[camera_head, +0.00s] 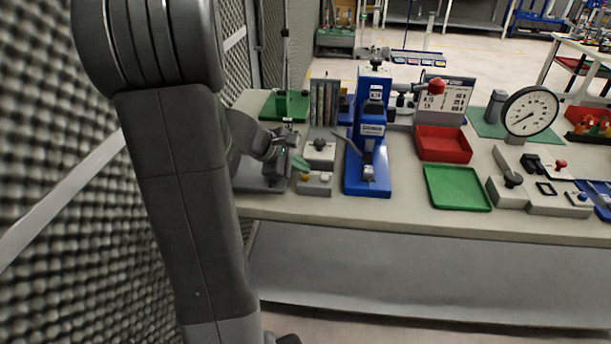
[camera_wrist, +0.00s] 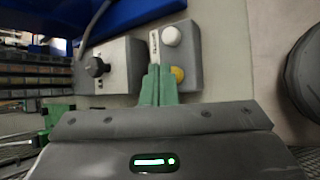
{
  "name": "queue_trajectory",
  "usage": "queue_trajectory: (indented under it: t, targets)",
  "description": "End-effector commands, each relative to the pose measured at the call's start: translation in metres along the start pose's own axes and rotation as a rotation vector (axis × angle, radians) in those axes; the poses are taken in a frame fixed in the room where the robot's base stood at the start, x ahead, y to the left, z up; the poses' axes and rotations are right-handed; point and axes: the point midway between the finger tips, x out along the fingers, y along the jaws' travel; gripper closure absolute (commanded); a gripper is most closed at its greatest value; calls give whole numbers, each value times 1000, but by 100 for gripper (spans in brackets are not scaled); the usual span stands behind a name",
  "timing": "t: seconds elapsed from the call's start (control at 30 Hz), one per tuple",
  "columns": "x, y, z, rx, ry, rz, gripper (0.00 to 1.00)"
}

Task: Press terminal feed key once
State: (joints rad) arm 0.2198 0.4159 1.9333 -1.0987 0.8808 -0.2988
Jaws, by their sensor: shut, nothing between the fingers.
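A small grey key box (camera_head: 314,190) stands near the table's front edge, left of a blue press (camera_head: 368,185). It has a yellow button (camera_head: 304,178) and a pale button (camera_head: 325,177). In the wrist view the box (camera_wrist: 193,100) shows a white button (camera_wrist: 171,36), a yellow button (camera_wrist: 178,74) and a printed label strip (camera_wrist: 154,45). Which button is the feed key cannot be read. My gripper (camera_head: 304,165) has green fingers, shut and empty. In the wrist view the fingertips (camera_wrist: 158,68) overlap the box beside the yellow button; contact cannot be told.
A grey box with a black knob (camera_head: 319,147) stands just behind the key box; it also shows in the wrist view (camera_wrist: 120,65). A red tray (camera_head: 443,158), a green tray (camera_head: 457,204) and a dial gauge (camera_head: 529,112) stand to the right. A foam wall (camera_head: 60,200) is at left.

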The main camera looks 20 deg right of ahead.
Motion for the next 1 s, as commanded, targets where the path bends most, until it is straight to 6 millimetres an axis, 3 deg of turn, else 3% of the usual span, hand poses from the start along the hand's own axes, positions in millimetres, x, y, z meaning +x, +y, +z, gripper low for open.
queue_trajectory:
  t: [1.0]
  targets:
    - [7,-5,-5,0,0,0,100]
